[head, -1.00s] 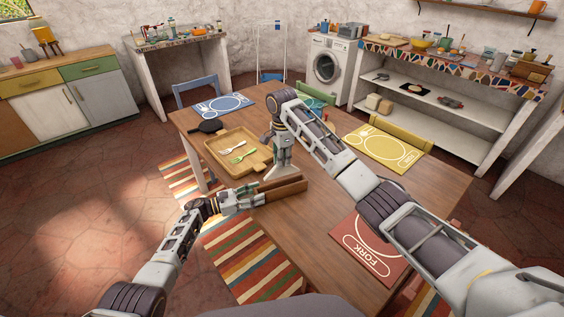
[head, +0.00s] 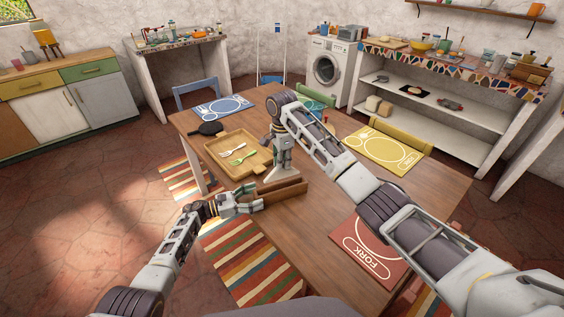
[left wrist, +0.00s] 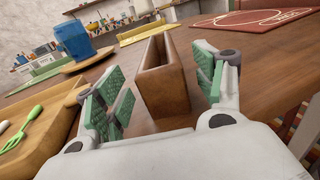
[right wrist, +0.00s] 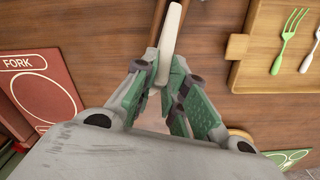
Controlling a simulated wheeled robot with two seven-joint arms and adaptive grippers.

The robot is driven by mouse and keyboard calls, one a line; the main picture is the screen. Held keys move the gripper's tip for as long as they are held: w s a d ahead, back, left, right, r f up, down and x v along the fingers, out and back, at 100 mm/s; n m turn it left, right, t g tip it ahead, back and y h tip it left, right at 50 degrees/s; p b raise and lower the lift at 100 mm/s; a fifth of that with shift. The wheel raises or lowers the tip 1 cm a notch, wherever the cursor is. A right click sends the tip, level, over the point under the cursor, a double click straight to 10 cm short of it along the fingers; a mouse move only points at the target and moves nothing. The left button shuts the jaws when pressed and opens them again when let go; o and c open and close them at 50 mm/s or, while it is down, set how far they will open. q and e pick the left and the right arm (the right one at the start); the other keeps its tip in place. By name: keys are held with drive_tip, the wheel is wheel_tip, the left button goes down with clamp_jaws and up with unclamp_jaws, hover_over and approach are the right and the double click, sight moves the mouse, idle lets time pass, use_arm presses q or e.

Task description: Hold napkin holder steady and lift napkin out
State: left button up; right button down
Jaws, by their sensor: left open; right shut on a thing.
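The brown wooden napkin holder (head: 290,193) is a narrow upright box near the table's left edge. In the left wrist view the holder (left wrist: 165,88) stands between and beyond my open left fingers (left wrist: 163,85), with gaps on both sides; its visible slot looks empty. In the head view my left gripper (head: 256,197) is at the holder's left end. My right gripper (head: 283,162) points down just behind the holder. In the right wrist view it is shut on the pale napkin (right wrist: 173,35), seen edge-on. Whether the napkin's lower edge clears the holder cannot be told.
A wooden tray (head: 216,160) with a green fork and a white fork lies left of my right gripper. A dark pan (head: 205,129), blue (head: 222,107), yellow (head: 385,150) and red (head: 365,255) placemats lie around. The table's middle right is clear.

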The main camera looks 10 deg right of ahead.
use_arm(q)
drive_tip(key=v, duration=1.1)
drive_tip(key=shift+a, duration=0.25)
drive_tip(key=shift+n, duration=0.3)
